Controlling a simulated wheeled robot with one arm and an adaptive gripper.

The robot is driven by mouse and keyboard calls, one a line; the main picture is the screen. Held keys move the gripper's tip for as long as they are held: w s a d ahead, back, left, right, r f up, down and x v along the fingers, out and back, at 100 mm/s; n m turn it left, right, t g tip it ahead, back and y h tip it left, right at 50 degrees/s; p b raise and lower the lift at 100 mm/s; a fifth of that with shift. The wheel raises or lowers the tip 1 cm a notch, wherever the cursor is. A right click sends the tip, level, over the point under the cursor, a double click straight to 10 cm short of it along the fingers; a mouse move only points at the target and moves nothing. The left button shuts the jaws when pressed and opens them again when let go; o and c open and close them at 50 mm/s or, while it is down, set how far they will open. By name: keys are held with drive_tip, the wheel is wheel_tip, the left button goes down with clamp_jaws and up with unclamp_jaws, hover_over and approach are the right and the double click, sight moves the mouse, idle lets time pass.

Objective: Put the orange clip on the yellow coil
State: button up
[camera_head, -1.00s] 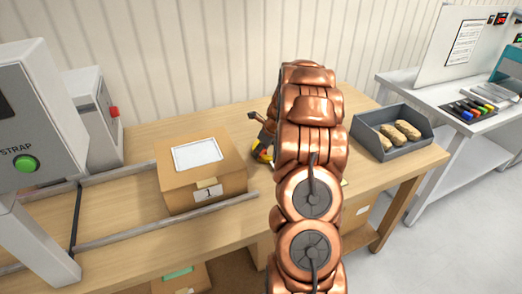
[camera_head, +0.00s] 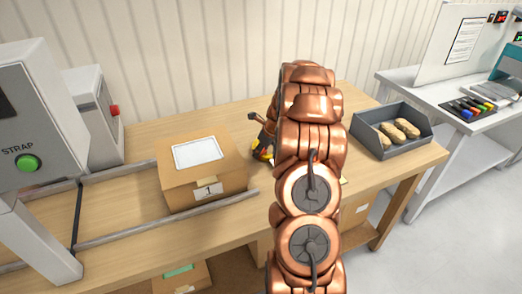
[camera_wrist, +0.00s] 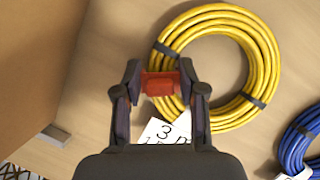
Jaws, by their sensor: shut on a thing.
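The yellow coil (camera_wrist: 266,68) lies flat on the wooden table in the wrist view, bound with dark ties. My gripper (camera_wrist: 160,84) is shut on the orange clip (camera_wrist: 160,84). In the wrist view the clip overlaps the left part of the coil's ring. I cannot tell whether the clip touches the coil or is above it. A white tag marked 3 (camera_wrist: 165,131) shows below the clip, partly hidden by my gripper. In the head view my arm hides the gripper and clip; only a little yellow shows beside it.
A blue coil (camera_wrist: 300,139) lies at the lower right of the wrist view. A cardboard box (camera_head: 205,190) stands to the left on the table (camera_head: 130,245). A grey bin (camera_head: 420,146) with tan items is at the right. A strapping machine (camera_head: 40,130) stands at the far left.

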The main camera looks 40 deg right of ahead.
drive_tip(key=shift+s+f, duration=0.1)
drive_tip(key=shift+f, duration=0.1)
drive_tip(key=shift+c, duration=0.5)
drive_tip(key=o, duration=1.2)
drive_tip(key=shift+o, duration=0.2)
drive_tip(key=o, duration=0.3)
drive_tip(key=shift+o, duration=0.2)
drive_tip(key=shift+r, duration=0.2)
drive_tip(key=shift+r+p, duration=2.8)
drive_tip(key=shift+r, duration=0.6)
drive_tip(key=shift+f, duration=0.1)
